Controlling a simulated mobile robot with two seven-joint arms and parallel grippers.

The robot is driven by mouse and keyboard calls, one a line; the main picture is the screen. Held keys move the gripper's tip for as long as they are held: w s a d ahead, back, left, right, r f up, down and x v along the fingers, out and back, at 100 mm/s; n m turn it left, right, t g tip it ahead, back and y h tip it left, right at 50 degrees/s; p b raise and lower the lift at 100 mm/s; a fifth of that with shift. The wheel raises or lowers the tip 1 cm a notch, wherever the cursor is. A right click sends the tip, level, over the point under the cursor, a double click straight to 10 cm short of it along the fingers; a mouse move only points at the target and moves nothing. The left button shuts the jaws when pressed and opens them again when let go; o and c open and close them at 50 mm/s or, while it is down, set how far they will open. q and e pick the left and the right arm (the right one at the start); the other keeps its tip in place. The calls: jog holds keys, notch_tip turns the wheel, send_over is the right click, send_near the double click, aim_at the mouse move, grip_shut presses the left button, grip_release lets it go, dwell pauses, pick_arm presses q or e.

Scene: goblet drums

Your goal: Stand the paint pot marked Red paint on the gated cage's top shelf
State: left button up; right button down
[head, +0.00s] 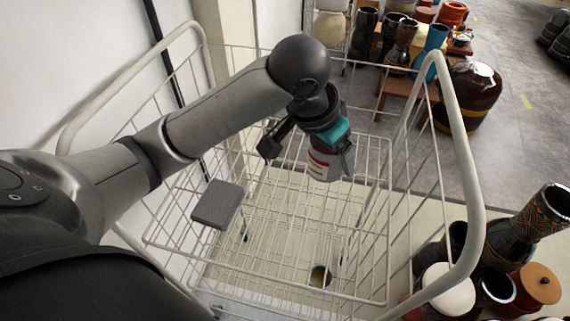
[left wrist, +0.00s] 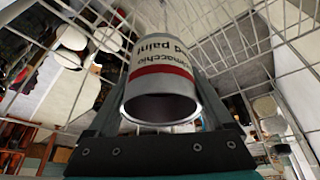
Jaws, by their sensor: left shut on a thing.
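The paint pot (head: 322,166), pale with a red band, is held by my left gripper (head: 333,150) over the wire top shelf (head: 280,235) of the white gated cage (head: 468,150). In the left wrist view the pot (left wrist: 165,75) sits between the two fingers, with lettering that reads in part "d paint" and a dark round end towards the camera. The gripper is shut on its sides. I cannot tell from the head view whether the pot touches the shelf. My right gripper is not in view.
A dark grey block (head: 218,204) lies at the left of the shelf. A small round thing (head: 320,276) shows through the wires near the front. Cage rails rise on both sides. Drums (head: 470,97) stand beyond the cage. The shelf's middle is clear.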

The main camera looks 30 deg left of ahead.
pick_arm(q)
jog(key=s+d+r+m+g+h+p, duration=0.2)
jog(key=s+d+r+m+p, duration=0.4)
jog(key=p, duration=0.9)
jog(key=m+b, duration=0.1)
jog(key=b, duration=0.1)
send_over(337, 236)
jog(key=a, duration=0.1)
jog(key=f, duration=1.5)
jog(key=shift+s+a, duration=0.15)
jog(key=shift+s, duration=0.25)
notch_tip(337, 236, down, 4)
jog(key=shift+f, duration=0.5)
jog(key=shift+f, duration=0.2)
jog(key=o, duration=1.4)
jog(key=shift+c, duration=0.2)
